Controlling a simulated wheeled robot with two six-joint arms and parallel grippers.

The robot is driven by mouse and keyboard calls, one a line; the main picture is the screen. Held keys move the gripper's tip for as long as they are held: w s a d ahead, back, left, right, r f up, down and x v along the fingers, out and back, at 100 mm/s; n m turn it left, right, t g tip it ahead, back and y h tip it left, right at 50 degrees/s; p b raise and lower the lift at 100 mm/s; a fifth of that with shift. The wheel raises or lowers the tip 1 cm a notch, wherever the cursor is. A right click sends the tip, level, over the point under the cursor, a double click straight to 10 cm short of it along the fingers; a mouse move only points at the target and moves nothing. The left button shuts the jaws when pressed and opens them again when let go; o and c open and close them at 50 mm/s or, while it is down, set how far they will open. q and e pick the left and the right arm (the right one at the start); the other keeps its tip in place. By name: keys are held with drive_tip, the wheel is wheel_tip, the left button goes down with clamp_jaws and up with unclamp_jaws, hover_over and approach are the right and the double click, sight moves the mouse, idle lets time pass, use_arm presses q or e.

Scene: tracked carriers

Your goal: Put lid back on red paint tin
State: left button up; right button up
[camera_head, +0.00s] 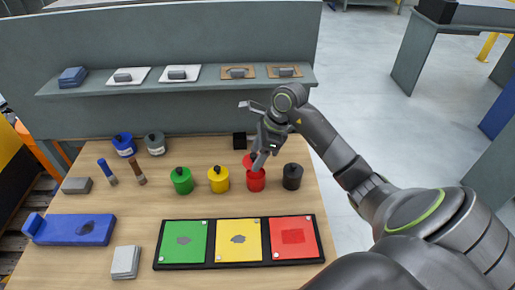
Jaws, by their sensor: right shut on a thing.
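The red paint tin (256,182) stands upright on the wooden table, between the yellow tin and the black tin. My right gripper (258,160) reaches in from the right and is just above the red tin. It is shut on the red lid (248,161), whose red edge shows at the left of the fingers. The lid looks tilted. The fingers and wrist hide part of the lid and the tin's top, so I cannot tell whether they touch. My left gripper is not in view.
Yellow (218,180), green (182,181) and black (292,177) tins stand in the row. In front lies a tray with green, yellow and red panels (239,265). A blue board (73,229) lies left. A grey shelf (200,83) runs behind.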

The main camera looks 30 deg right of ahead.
drive_tip(key=shift+w+d+r+n+p, duration=0.4)
drive_tip(key=shift+r+n+p, duration=0.15)
drive_tip(key=shift+p, duration=0.55)
use_arm(q)
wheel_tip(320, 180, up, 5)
drive_tip(key=p, duration=0.1)
use_arm(e)
drive_tip(key=shift+w+d+f+n+g, duration=0.1)
drive_tip(key=shift+d+f+n+g, duration=0.15)
drive_tip(key=shift+d+g, duration=0.05)
drive_tip(key=shift+f+b, duration=0.45)
drive_tip(key=shift+f, duration=1.05)
wheel_tip(320, 180, down, 3)
drive_tip(key=shift+r+b, duration=0.15)
drive_tip(key=shift+b, duration=0.8)
drive_tip(key=shift+f+b, duration=0.45)
drive_tip(key=shift+b, duration=0.15)
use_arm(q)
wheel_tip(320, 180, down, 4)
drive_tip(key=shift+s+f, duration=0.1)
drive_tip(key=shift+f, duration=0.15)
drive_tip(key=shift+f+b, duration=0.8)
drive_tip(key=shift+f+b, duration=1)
use_arm(e)
drive_tip(key=shift+f, duration=0.15)
